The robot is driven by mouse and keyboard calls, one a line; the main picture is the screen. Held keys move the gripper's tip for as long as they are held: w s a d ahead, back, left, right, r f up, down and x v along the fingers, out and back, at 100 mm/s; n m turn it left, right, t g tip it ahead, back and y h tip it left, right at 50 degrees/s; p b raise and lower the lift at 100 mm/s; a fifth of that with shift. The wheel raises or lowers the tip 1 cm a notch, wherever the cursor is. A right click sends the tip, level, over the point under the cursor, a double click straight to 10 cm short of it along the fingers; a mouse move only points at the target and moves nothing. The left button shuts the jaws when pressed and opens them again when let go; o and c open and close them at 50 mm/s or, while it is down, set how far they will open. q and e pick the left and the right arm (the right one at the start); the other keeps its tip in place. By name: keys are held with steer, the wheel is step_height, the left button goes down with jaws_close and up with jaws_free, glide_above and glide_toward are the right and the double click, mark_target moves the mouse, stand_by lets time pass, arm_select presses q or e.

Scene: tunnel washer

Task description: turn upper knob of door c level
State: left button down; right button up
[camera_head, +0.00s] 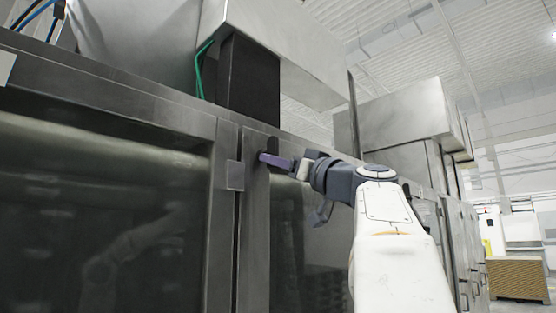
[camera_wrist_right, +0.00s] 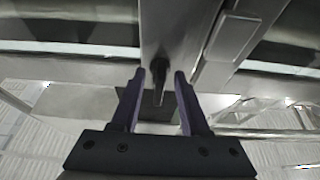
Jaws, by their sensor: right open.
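A small dark knob (camera_head: 272,145) sits high on the steel door frame (camera_head: 254,215), beside the vertical seam between two glazed doors. In the right wrist view the knob (camera_wrist_right: 159,78) looks long and narrow and stands upright along the frame strip, not level. My right gripper (camera_head: 276,161) is at the knob, its purple fingers pointing at the frame. In the right wrist view the gripper (camera_wrist_right: 157,76) is open, with one finger on each side of the knob and a visible gap to both. Whether the fingertips reach past its face is unclear. My left gripper is not in view.
A flat steel plate (camera_head: 234,175) is on the frame left of the knob. A dark box (camera_head: 250,80) and a green cable (camera_head: 200,68) are above. Dark glass (camera_head: 100,200) fills the left door and shows reflections. A floor aisle (camera_head: 512,307) lies far right.

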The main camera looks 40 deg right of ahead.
jaws_close()
